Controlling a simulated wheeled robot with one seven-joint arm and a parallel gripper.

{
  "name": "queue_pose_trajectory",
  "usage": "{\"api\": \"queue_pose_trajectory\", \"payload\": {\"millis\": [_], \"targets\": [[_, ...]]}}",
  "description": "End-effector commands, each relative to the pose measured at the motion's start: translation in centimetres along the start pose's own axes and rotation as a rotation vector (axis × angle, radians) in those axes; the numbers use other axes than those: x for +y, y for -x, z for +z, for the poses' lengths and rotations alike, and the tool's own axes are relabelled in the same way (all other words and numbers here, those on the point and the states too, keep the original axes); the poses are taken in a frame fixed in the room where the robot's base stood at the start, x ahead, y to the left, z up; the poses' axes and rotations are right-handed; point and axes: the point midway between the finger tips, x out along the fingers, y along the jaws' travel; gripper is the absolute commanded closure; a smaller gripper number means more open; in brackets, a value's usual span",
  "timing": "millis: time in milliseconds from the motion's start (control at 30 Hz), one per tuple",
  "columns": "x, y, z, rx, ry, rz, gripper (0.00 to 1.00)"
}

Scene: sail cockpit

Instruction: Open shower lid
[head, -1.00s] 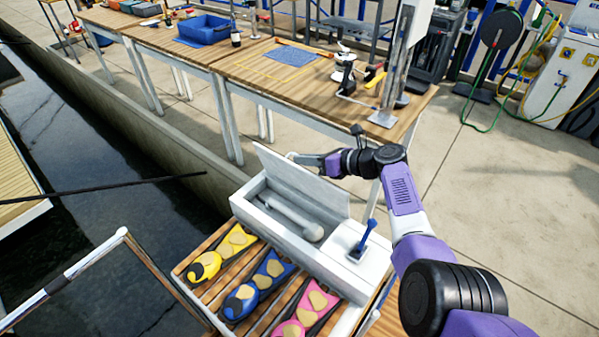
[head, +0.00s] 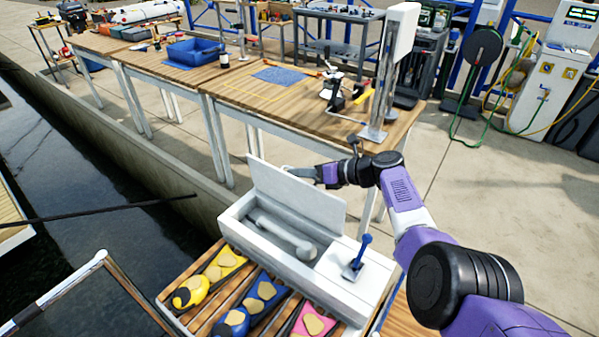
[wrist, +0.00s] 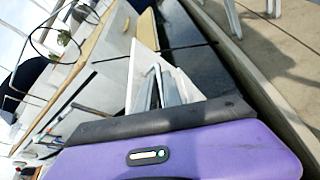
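The shower lid (head: 297,196) is a white panel standing raised and leaning slightly back along the rear edge of a white shower box (head: 346,290). Inside the open box lies a grey-white shower handset (head: 282,238). My gripper (head: 290,170) is behind the raised lid, close to its back upper edge. The lid hides part of the fingers, so I cannot tell whether they touch it.
A blue-handled lever (head: 360,252) stands on the box's right end. Yellow, blue and pink fin-shaped items (head: 222,266) lie on wooden slats in front. A long workbench (head: 290,105) stands behind. Dark water lies at left.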

Motion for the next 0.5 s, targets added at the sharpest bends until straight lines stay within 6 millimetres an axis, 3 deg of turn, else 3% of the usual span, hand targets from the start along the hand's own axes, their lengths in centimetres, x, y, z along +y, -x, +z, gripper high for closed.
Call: {"api": "queue_pose_trajectory", "payload": {"millis": [333, 500], "targets": [[0.0, 0.0, -0.1, 0.000, -0.001, 0.000, 0.82], [0.1, 1.3, 0.2, -0.001, -0.002, -0.001, 0.82]]}}
